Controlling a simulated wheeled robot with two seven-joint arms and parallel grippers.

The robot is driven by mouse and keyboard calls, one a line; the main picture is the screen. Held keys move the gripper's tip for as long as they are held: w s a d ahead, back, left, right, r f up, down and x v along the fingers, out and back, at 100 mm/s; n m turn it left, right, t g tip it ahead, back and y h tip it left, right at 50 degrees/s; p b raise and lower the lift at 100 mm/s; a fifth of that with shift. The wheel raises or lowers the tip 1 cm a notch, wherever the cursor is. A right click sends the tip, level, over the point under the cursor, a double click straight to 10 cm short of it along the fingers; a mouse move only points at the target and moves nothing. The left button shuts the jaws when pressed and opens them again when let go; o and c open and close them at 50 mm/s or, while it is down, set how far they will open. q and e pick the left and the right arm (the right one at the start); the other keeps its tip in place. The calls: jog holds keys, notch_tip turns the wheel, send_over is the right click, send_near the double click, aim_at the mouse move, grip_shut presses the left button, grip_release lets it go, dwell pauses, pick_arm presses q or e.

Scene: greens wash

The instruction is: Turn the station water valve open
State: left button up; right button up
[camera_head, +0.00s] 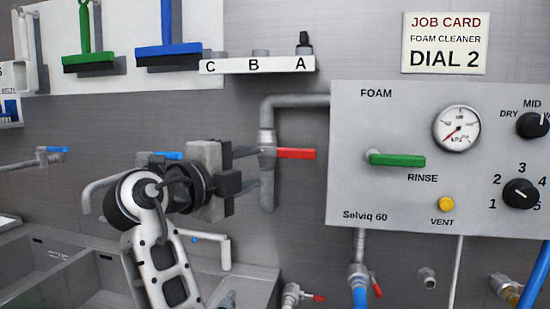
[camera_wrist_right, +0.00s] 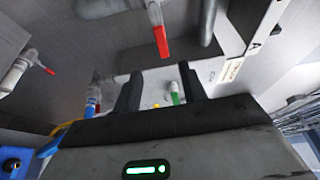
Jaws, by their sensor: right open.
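A valve with a red lever (camera_head: 295,153) sits on the vertical part of a grey pipe (camera_head: 290,101) left of the panel. The lever lies level, across the pipe, pointing right. It also shows in the right wrist view (camera_wrist_right: 161,42), beyond the fingertips. My right gripper (camera_head: 257,168) is left of the lever, its fingers pointing at the pipe, one above the other. In the right wrist view its two dark fingers (camera_wrist_right: 160,82) stand apart with nothing held between them. Depth between fingertips and valve is hard to tell. My left gripper is not in view.
The grey panel (camera_head: 350,200) at right carries a green handle (camera_head: 397,159), a gauge (camera_head: 456,128) and dials. Lower red-lever valves (camera_head: 376,286) hang below it. A shelf marked C, B, A (camera_head: 257,65) is above. Sinks (camera_head: 60,275) are lower left.

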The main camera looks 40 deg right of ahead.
jog(key=p, duration=0.2)
send_near(297, 155)
jog(key=p+x, duration=0.3)
jog(key=x, duration=0.7)
jog(key=shift+r+p, duration=0.15)
jog(key=shift+p, duration=0.15)
jog(key=shift+w+d, duration=0.15)
jog(key=shift+d, duration=0.25)
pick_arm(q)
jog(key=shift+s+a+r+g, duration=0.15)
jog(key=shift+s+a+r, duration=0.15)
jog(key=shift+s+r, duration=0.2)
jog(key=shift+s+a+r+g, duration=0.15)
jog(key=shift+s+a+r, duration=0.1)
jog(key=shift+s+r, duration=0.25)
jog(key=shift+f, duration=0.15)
pick_arm(e)
grip_shut()
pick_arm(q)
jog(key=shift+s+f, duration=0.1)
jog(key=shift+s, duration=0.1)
